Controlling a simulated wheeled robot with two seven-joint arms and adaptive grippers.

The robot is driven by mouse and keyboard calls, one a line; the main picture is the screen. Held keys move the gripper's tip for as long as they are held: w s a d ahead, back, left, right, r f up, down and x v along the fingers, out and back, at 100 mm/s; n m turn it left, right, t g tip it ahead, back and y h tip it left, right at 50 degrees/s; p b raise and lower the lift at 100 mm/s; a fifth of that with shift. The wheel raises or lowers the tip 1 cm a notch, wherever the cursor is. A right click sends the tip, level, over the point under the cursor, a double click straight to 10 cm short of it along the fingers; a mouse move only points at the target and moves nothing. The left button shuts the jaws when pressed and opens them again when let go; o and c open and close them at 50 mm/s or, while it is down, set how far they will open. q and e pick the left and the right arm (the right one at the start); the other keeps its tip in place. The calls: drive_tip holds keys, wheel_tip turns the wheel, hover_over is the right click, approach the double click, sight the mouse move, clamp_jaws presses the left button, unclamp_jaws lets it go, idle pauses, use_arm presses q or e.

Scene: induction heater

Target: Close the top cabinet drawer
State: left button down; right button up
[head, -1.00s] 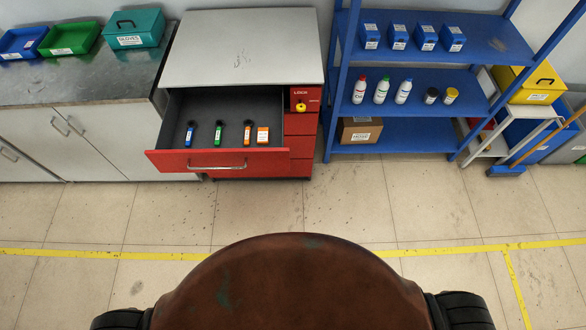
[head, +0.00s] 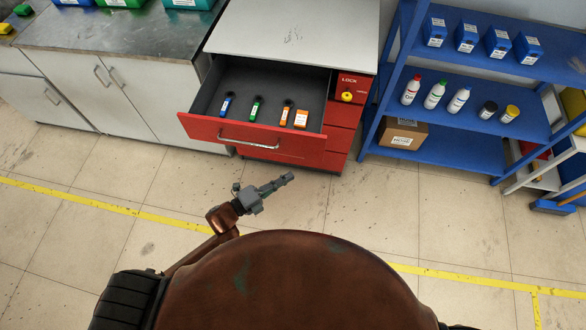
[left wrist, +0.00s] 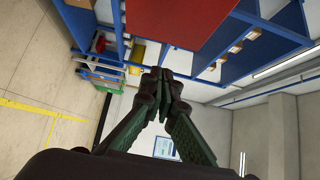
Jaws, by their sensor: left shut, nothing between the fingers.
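The red top drawer (head: 250,137) of the cabinet (head: 290,35) is pulled open in the head view. It has a silver handle on its front, and several small blue, green and orange items lie inside. My left gripper (head: 283,181) is shut and empty, in front of the drawer's lower right part and apart from it. In the left wrist view the shut fingers (left wrist: 165,76) point at the room. A large red panel (left wrist: 175,20) is close above them; I cannot tell for sure which part of the cabinet it is. My right gripper is not in view.
A blue shelf rack (head: 450,145) with bottles, jars and boxes stands right of the cabinet. A metal-topped counter (head: 110,38) with bins stands to the left. The tiled floor in front is clear, with a yellow line (head: 110,207).

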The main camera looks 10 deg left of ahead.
sight(317, 150)
use_arm(q)
drive_tip(key=shift+w+d, duration=1.1)
drive_tip(key=shift+w, duration=0.6)
drive_tip(key=shift+w+d, duration=1.05)
drive_tip(key=shift+w, duration=0.6)
drive_tip(key=shift+w+d, duration=1.1)
drive_tip(key=shift+w, duration=0.6)
drive_tip(key=shift+w, duration=0.1)
